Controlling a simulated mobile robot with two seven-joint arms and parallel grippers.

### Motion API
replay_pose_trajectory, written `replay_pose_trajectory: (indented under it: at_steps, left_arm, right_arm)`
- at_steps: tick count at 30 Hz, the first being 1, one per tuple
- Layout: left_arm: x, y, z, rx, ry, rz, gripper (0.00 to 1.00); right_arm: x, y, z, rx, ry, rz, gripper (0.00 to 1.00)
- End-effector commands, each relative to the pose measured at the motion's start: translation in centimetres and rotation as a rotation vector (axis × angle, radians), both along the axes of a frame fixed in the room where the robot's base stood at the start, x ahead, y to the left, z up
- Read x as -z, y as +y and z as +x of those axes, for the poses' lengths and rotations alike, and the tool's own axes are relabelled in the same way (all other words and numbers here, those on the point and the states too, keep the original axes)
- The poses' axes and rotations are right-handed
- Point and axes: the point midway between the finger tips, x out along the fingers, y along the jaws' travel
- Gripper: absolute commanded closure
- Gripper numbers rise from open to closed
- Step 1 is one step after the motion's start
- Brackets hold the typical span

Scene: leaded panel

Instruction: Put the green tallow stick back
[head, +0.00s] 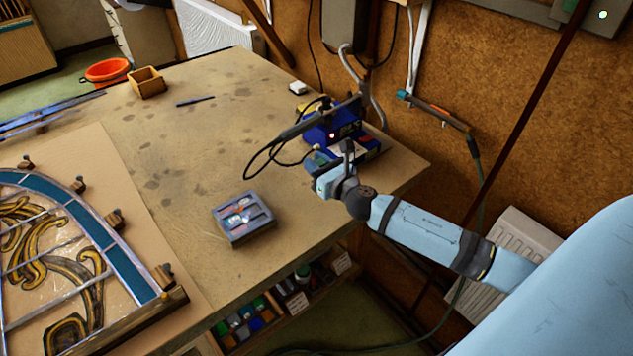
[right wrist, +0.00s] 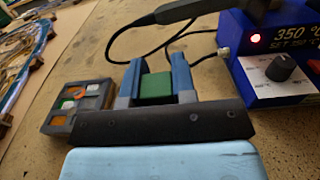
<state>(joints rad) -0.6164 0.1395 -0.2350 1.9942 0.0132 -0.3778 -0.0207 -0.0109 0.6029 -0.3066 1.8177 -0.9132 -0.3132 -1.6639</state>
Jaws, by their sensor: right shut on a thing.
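My right gripper (head: 322,172) is over the right side of the table, in front of the blue soldering station. In the right wrist view, the gripper (right wrist: 156,68) is shut on a green block-like piece, the green tallow stick (right wrist: 155,86), held between its two blue-grey fingers. In the head view I cannot make out the stick. A dark grey compartment tray (head: 250,237) sits on the table to the left of the gripper. It also shows in the right wrist view (right wrist: 57,127), with orange, white and green things inside. My left gripper is not in view.
The blue soldering station (head: 318,136) stands at the table's back right, with a looped black cable and an iron. A leaded panel (head: 82,222) lies at the left. A wooden box (head: 147,84) stands at the back. Table around the tray is clear.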

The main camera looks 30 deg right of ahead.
Motion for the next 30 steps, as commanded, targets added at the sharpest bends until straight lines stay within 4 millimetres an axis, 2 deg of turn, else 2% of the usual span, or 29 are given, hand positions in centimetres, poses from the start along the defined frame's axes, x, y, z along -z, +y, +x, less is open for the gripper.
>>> replay_pose_trajectory:
  at_steps: [1, 8, 13, 26, 27, 30]
  left_arm:
    - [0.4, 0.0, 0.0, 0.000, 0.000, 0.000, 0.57]
    - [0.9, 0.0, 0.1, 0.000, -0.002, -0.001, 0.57]
    - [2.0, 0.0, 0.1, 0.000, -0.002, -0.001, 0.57]
    - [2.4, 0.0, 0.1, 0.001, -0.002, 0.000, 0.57]
    - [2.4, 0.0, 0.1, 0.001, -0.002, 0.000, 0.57]
    - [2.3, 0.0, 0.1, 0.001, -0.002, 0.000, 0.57]
  right_arm:
    - [0.9, 0.0, 0.0, 0.000, -0.001, 0.003, 1.00]
    - [2.4, 0.0, 0.0, 0.000, -0.001, 0.002, 1.00]
    - [5.1, 0.0, 0.0, 0.001, -0.001, 0.004, 1.00]
    - [5.7, 0.0, 0.0, -0.001, -0.002, -0.001, 1.00]
    - [5.6, 0.0, 0.0, -0.001, -0.002, -0.001, 0.71]
    - [5.6, 0.0, 0.0, -0.001, -0.001, -0.001, 0.50]
